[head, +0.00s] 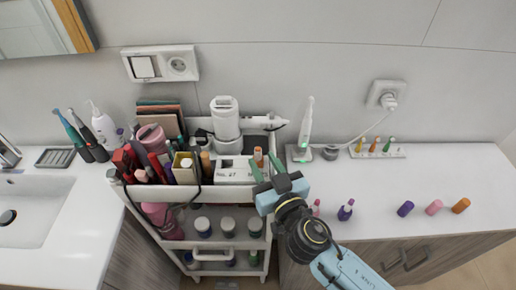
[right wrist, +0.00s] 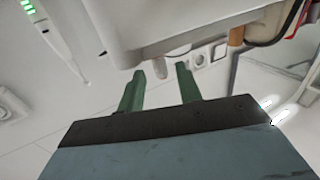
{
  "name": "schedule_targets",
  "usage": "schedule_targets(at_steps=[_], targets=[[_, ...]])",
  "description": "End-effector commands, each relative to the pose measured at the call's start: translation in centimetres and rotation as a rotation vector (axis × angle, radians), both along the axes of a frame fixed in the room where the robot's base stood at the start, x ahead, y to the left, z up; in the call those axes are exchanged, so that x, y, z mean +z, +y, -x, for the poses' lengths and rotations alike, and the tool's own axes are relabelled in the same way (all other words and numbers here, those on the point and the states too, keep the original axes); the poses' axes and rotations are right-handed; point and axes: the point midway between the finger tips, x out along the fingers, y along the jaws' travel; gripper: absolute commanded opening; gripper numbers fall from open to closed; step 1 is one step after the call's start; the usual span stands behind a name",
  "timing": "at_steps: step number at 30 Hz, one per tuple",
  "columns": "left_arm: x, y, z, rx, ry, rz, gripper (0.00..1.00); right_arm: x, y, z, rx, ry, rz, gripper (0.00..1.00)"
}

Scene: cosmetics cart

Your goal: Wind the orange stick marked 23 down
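No number 23 can be read in either view, so I cannot tell which orange item bears it. An orange stick (head: 373,146) stands in the white rack on the counter, between a yellow and a green one. An orange-topped tube (head: 258,154) stands in the cart's top tray, just beyond my right gripper. An orange cylinder (head: 460,205) lies at the counter's right. My right gripper (head: 265,167) is open over the cart's right edge. In the right wrist view its green fingers (right wrist: 160,88) are apart with nothing gripped; a small pale tip (right wrist: 162,73) shows beyond them. My left gripper is not in view.
The cart (head: 222,198) is crowded with bottles and boxes. An electric toothbrush (head: 305,125) stands behind on the counter. The white rack (head: 400,152), a purple bottle (head: 346,210), a purple cylinder (head: 405,208) and a pink one (head: 434,207) are on the counter. Much of the right counter is clear.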

Motion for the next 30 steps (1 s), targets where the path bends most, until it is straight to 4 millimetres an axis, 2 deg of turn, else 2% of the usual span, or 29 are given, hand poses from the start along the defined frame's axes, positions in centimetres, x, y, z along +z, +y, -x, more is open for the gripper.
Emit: schedule_targets(at_steps=[3, 7, 19, 20, 27, 30], targets=[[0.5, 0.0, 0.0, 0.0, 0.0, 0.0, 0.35, 0.2, 0.8, -1.8, 0.001, -0.003, 0.001, 0.35], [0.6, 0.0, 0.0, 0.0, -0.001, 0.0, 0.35, 0.0, 1.3, -3.0, 0.0, 0.0, 0.0, 0.35], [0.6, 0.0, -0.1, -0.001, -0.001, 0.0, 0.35, 0.0, 1.6, -3.7, 0.0, 0.001, 0.0, 0.35], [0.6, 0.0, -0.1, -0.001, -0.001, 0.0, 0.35, 0.0, 1.6, -3.7, 0.0, 0.001, 0.0, 0.34], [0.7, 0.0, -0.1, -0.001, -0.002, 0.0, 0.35, 0.0, 1.6, -3.7, 0.0, 0.001, 0.0, 0.02], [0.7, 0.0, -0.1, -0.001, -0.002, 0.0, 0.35, 0.0, 1.6, -3.7, 0.0, 0.001, 0.0, 0.0]])
